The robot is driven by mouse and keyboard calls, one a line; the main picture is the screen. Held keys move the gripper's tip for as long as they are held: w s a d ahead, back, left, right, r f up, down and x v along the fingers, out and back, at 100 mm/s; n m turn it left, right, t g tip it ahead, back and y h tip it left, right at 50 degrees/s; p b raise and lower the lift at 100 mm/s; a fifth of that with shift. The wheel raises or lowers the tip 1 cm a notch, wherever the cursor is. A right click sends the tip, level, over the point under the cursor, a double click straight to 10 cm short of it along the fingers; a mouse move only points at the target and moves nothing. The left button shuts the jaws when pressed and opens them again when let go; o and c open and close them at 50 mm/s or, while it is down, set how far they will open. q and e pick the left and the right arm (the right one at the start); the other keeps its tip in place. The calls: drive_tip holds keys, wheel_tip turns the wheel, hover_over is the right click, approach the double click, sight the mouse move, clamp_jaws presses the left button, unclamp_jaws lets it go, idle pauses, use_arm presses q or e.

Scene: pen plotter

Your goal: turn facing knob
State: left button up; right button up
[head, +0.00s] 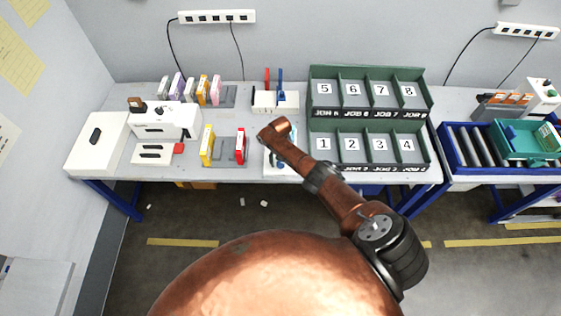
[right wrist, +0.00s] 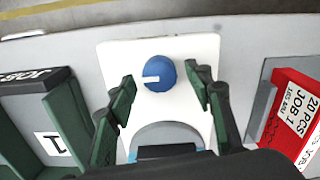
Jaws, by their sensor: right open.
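The blue round knob (right wrist: 157,74) shows in the right wrist view, with a white pointer line toward the left. It sits on a white panel (right wrist: 190,48), above a grey rounded part (right wrist: 165,133). My right gripper (right wrist: 163,90) is open, with its dark green fingers on either side of the knob; I see gaps between them and the knob. In the head view my right arm reaches over the white panel (head: 269,166), and its wrist hides most of the fingers and the knob. My left gripper is not in view.
A green-walled rack (head: 427,148) with numbered compartments stands right of the panel. A red box (right wrist: 292,112) is close to the gripper's right side in the wrist view. A white machine (head: 170,120) stands at the left of the table.

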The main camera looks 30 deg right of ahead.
sight(281, 162)
wheel_tip(281, 162, up, 12)
idle(0.7)
idle(0.4)
